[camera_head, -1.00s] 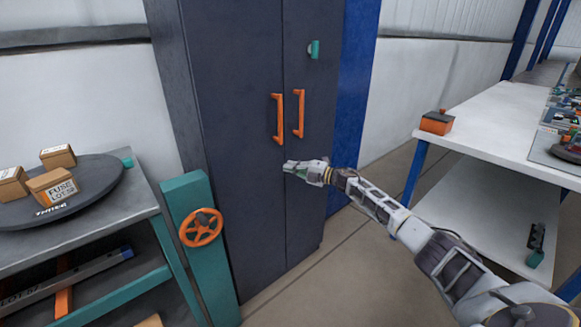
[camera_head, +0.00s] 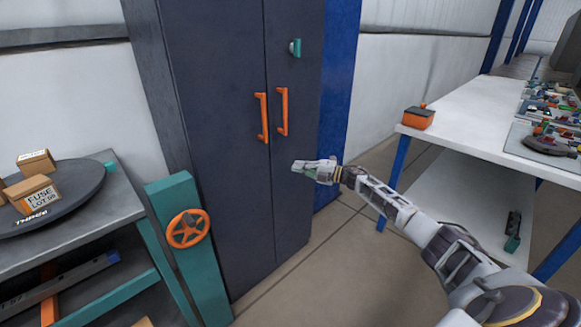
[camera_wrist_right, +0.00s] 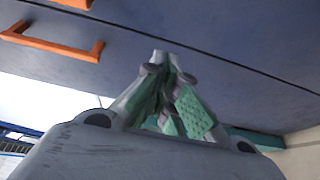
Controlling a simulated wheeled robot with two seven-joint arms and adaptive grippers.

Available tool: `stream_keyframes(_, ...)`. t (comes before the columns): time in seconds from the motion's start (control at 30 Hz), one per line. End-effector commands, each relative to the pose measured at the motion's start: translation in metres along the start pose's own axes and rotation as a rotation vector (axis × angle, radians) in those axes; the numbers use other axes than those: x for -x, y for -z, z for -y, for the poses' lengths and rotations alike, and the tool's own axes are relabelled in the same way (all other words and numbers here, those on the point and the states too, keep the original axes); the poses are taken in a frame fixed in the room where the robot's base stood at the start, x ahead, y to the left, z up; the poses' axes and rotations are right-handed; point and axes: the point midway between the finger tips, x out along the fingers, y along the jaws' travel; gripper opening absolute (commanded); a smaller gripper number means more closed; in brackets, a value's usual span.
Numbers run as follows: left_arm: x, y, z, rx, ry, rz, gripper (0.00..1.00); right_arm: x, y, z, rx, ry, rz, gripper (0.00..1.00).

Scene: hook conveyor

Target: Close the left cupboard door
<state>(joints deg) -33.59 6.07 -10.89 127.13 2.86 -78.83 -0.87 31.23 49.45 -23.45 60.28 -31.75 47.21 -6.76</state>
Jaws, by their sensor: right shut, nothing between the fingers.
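The dark cupboard has a left door (camera_head: 225,150) with an orange handle (camera_head: 262,117) and a right door (camera_head: 300,110) with its own orange handle (camera_head: 282,110). The two doors meet at a narrow seam and look flush, with no visible gap. My right gripper (camera_head: 296,166) is shut and empty, in front of the right door below the handles. In the right wrist view its fingertips (camera_wrist_right: 165,56) are together near the dark door faces, with the orange handles at upper left; contact cannot be told. My left gripper is not in view.
A teal post with an orange handwheel (camera_head: 188,229) stands before the cupboard's left side. A grey workbench (camera_head: 110,215) with a round turntable and boxes is at left. A white table (camera_head: 450,135) with an orange box (camera_head: 418,117) is at right. Floor between is clear.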

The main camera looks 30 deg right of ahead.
Motion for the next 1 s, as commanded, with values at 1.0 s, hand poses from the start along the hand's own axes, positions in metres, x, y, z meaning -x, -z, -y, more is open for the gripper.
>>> stream_keyframes(1.0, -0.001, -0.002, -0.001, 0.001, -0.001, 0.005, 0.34, 0.017, -0.011, 0.001, -0.009, 0.003, 0.02, 0.0)
